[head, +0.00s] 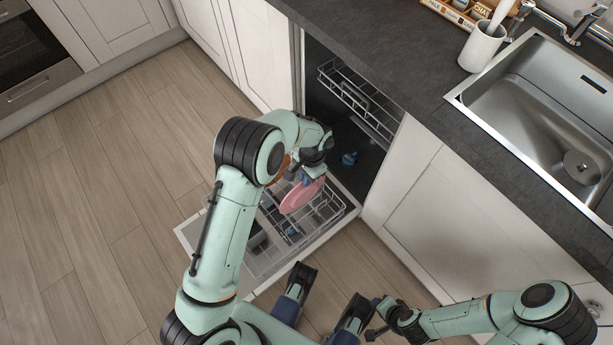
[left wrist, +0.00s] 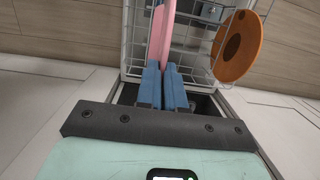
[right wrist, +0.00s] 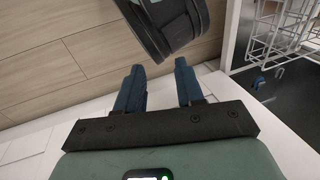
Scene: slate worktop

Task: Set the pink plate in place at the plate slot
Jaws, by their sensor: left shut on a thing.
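The pink plate (head: 302,195) stands on edge at the lower rack (head: 330,215) of the open dishwasher. My left gripper (head: 307,178) is above the rack and holds the plate by its rim. In the left wrist view the blue fingers (left wrist: 163,85) are closed on the pink plate (left wrist: 162,32), which is seen edge-on among the wires. Whether its lower edge rests in a slot cannot be told. My right gripper (right wrist: 158,88) is open and empty, low in front of the cabinets and away from the rack.
An orange plate (left wrist: 240,47) stands in the rack to the right of the pink one in the left wrist view. The upper rack (head: 358,100) is inside the dishwasher. The worktop (head: 425,140) edge and a sink (head: 540,110) lie to the right.

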